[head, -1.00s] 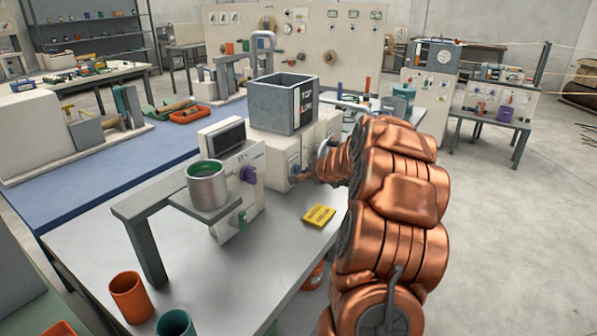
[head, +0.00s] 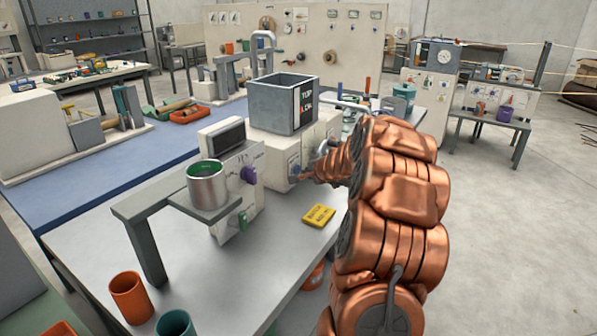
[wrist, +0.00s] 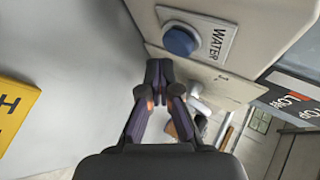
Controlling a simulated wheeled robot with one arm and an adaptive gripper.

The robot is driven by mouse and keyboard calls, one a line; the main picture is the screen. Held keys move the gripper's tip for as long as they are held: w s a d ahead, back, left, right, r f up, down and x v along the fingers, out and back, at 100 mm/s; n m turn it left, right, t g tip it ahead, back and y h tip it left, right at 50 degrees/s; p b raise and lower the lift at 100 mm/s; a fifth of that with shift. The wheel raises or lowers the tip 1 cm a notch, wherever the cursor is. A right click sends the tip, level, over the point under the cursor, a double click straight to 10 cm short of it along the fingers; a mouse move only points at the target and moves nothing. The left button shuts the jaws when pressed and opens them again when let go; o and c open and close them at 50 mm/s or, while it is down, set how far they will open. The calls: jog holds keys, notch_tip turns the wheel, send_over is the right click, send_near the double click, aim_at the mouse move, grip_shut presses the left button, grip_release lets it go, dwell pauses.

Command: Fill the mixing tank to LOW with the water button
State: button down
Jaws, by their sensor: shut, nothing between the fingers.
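The mixing tank (head: 284,106) is a grey open-topped box on a pale machine body, with a dark TOP and LOW label facing right; a small red mark shows by the label. Its water level is hidden. The label (wrist: 290,98) shows at the right of the wrist view. The blue water button (wrist: 181,40) sits on a plate marked WATER, on the pale panel. My gripper (wrist: 158,70) is shut and empty, its fingertips just below and left of the button in the wrist view. They do not cover it; contact cannot be seen. In the head view my arm mostly hides the gripper.
A metal cup (head: 207,186) of green liquid stands on a grey stand beside a panel with a purple knob (head: 249,174). A yellow card (head: 319,215) lies on the bench. Orange (head: 131,298) and teal (head: 175,323) cups stand at the near edge. The bench between is clear.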

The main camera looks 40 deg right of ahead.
jog(key=shift+w, duration=0.15)
jog(key=shift+w+a, duration=0.1)
jog(key=shift+w, duration=0.15)
jog(key=shift+w+a, duration=0.15)
jog(key=shift+w, duration=0.25)
dwell(2.0)
jog(key=shift+s, duration=0.1)
dwell(1.7)
jog(key=shift+s+d, duration=0.25)
jog(key=shift+s, duration=0.45)
jog(key=shift+s+d+b, duration=0.15)
jog(key=shift+s+d, duration=0.1)
jog(key=shift+s, duration=0.55)
jog(key=shift+s+d+b, duration=0.2)
jog(key=shift+s+d, duration=0.05)
jog(key=shift+s, duration=0.55)
jog(key=shift+s+d+b, duration=0.15)
jog(key=shift+s+d, duration=0.1)
jog(key=shift+s, duration=0.55)
jog(key=shift+s, duration=0.1)
